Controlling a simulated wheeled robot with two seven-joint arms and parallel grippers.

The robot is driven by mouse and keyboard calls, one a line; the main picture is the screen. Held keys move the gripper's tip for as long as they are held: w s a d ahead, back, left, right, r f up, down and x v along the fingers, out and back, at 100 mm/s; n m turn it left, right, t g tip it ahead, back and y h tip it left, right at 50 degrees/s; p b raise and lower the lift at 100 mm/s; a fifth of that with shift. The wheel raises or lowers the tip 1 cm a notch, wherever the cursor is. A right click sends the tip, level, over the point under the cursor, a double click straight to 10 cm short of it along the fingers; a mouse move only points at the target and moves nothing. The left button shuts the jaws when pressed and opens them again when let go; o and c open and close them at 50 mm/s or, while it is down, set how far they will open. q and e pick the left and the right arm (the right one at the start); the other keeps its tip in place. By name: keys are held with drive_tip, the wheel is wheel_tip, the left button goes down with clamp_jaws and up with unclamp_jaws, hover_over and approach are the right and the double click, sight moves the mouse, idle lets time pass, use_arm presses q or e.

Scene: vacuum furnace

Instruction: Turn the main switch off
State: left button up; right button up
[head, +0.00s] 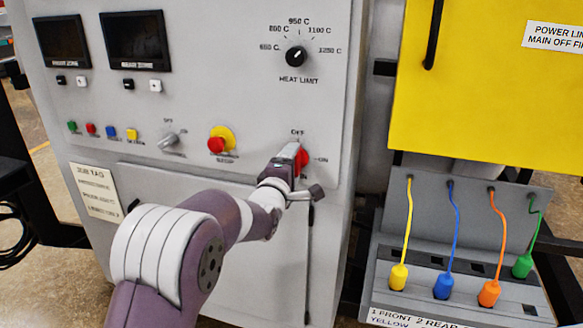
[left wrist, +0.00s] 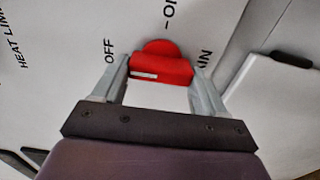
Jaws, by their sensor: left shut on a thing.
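The main switch is a red rotary knob (head: 304,160) on the grey front panel, with OFF printed above it and ON to its right. My left gripper (head: 292,156) is at the knob and hides much of it in the head view. In the left wrist view the red handle (left wrist: 162,69) lies between the two fingers of my left gripper (left wrist: 162,76), which are shut on its ends. A white mark shows on the handle's left half, on the side of the OFF label. My right gripper is not in view.
To the left are a red button on yellow (head: 217,145) and a grey selector (head: 173,139). The heat limit dial (head: 296,56) is above. At right, a yellow door (head: 490,90) stands above a grey rack (head: 385,295) with coloured plugs.

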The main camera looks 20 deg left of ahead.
use_arm(q)
drive_tip(key=shift+r, duration=0.2)
drive_tip(key=o, duration=1.1)
drive_tip(key=shift+c, duration=0.2)
drive_tip(key=shift+w+f, duration=0.1)
drive_tip(key=shift+f, duration=0.05)
drive_tip(key=s+b, duration=0.1)
drive_tip(key=s, duration=1.1)
drive_tip(key=shift+s+a+b, duration=0.25)
drive_tip(key=shift+s+b, duration=0.1)
drive_tip(key=shift+b, duration=0.05)
